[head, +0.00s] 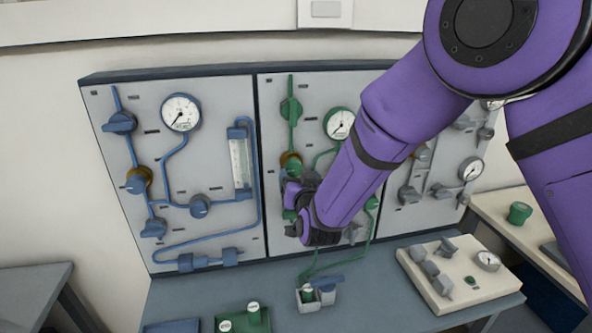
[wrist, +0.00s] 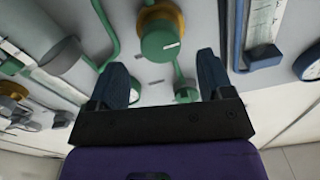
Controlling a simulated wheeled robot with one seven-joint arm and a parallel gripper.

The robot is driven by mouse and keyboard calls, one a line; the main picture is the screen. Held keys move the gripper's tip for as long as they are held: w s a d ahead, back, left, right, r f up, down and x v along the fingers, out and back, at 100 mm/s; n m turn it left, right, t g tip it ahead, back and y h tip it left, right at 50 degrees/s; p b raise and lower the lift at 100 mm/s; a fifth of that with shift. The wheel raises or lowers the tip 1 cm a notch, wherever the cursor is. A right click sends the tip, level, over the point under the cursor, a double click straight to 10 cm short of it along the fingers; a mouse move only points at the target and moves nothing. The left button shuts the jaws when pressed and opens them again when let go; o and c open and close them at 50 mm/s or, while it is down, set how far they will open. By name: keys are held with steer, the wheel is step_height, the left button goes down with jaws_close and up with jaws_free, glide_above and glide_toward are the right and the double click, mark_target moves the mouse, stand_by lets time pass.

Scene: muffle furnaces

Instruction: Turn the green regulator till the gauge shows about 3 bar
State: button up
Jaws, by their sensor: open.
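The green regulator shows in the wrist view as a round green knob (wrist: 160,42) with a white mark and a brass-coloured collar. In the head view its brass part (head: 290,160) shows on the middle panel, with the rest largely hidden behind my arm. The green line's gauge (head: 339,123) is a round white dial to the upper right of it. Its needle points to the lower left, but the figures are too small to read. My gripper (wrist: 165,80) is open and empty. Its two fingers are spread, and the knob appears between and beyond their tips, apart from them.
Blue piping with its own gauge (head: 181,112) and flow tube (head: 239,163) is on the left panel. A grey-piped panel with a gauge (head: 470,168) is at right. Green pipes and a valve flank the knob.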

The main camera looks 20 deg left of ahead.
mark_target(295, 170)
steer(key=shift+x, duration=2.45)
steer(key=c, duration=0.9)
steer(key=shift+c, duration=0.2)
